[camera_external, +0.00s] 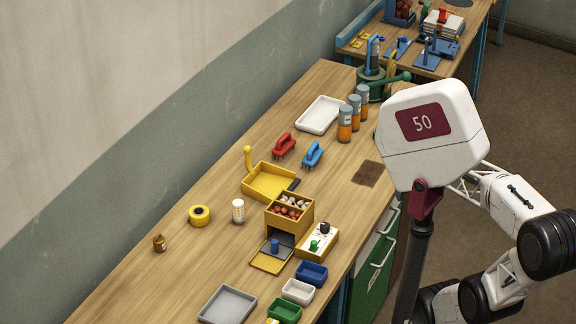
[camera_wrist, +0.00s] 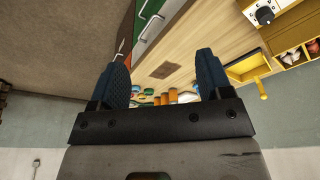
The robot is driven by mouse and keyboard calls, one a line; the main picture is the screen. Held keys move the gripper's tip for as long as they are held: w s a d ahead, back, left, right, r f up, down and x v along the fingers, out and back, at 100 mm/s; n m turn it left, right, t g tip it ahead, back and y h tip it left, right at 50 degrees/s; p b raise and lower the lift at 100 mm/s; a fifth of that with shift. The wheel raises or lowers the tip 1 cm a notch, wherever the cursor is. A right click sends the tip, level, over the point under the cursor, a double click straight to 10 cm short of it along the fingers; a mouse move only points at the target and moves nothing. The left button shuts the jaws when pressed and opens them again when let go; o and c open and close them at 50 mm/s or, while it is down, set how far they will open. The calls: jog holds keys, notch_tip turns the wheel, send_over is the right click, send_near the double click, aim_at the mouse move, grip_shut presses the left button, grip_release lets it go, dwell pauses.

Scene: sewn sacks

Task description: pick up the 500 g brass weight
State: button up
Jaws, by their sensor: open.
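A small brown, brass-coloured piece (camera_external: 159,243) with a narrow top and a pale mark stands upright at the left of the wooden bench in the external view. It looks like the brass weight, but its marking is too small to read. I cannot make it out in the wrist view. My gripper (camera_wrist: 162,62) has its two dark blue fingers spread wide with nothing between them. It is off the bench, well away from the brown piece. In the external view I cannot make out its fingers.
A yellow tape roll (camera_external: 199,215) and a white-capped jar (camera_external: 238,211) stand near the brown piece. A yellow dustpan (camera_external: 270,182), a yellow box with an open drawer (camera_external: 272,262), brushes and small bins crowd the middle. Orange jars (camera_external: 345,124) stand farther back. The bench's left front is clear.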

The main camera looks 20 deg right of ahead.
jog(key=w+a+f+m+g+y, duration=0.1)
jog(key=w+a+m+y, duration=0.15)
jog(key=w+a, duration=0.65)
jog(key=w+a+f+m+g+y, duration=0.1)
jog(key=w+a+m+g+y, duration=0.2)
jog(key=a, duration=0.9)
jog(key=w+a+f+m+y, duration=0.1)
jog(key=w+a+y, duration=0.2)
jog(key=w+a, duration=0.65)
jog(key=m+g+y, duration=0.2)
jog(key=m+y, duration=0.3)
jog(key=m, duration=0.4)
send_near(159, 241)
jog(key=shift+w+a+f+n, duration=0.15)
jog(key=shift+a+f+n, duration=0.1)
jog(key=shift+a, duration=0.4)
jog(key=shift+a+f+t, duration=0.3)
jog(key=shift+a, duration=0.15)
